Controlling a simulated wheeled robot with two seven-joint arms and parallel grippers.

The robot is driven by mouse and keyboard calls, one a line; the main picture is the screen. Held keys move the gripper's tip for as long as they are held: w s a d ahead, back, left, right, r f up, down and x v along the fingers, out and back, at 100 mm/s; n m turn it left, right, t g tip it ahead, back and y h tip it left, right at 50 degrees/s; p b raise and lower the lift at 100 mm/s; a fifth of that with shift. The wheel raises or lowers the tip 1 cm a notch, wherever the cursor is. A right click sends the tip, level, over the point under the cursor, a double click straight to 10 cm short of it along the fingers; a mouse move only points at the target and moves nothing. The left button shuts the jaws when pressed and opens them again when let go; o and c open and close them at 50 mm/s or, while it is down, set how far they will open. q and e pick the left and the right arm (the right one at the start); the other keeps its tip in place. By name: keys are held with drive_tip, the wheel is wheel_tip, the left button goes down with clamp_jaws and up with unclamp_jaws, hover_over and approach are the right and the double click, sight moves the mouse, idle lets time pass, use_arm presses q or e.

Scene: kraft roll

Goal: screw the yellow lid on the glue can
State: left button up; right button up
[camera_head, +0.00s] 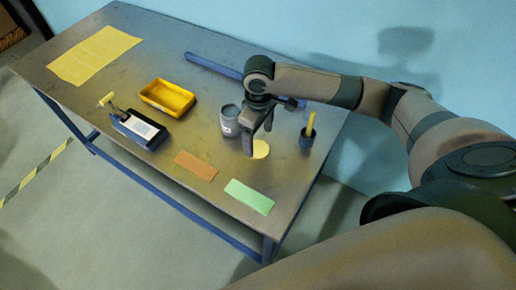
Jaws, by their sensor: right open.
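The yellow lid (261,149) is a flat round disc lying on the table near its right side. The glue can (229,122) is a grey cylinder with a small pale label, standing upright just left of the lid; its top looks dark and uncovered. My right gripper (259,136) points down with its fingers spread and empty. It is over or around the lid, right beside the can; I cannot tell whether the fingertips touch the lid or table. My left gripper is not in view.
A dark cup (306,140) with a yellow stick stands right of the gripper. A yellow tray (168,97), a black device (139,129), an orange card (196,165), a green card (249,196), a blue bar (213,66) and a yellow sheet (94,55) lie around the table.

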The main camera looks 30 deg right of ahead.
sight(258, 149)
drive_tip(key=shift+w+f+p, duration=0.1)
drive_tip(key=shift+f+p, duration=0.25)
drive_tip(key=shift+f, duration=0.25)
wheel_tip(258, 149, down, 3)
drive_tip(key=shift+w+f+p, duration=0.1)
drive_tip(key=shift+w+p, duration=0.05)
drive_tip(key=shift+p, duration=0.35)
drive_tip(key=shift+f, duration=0.4)
drive_tip(key=c, duration=1.1)
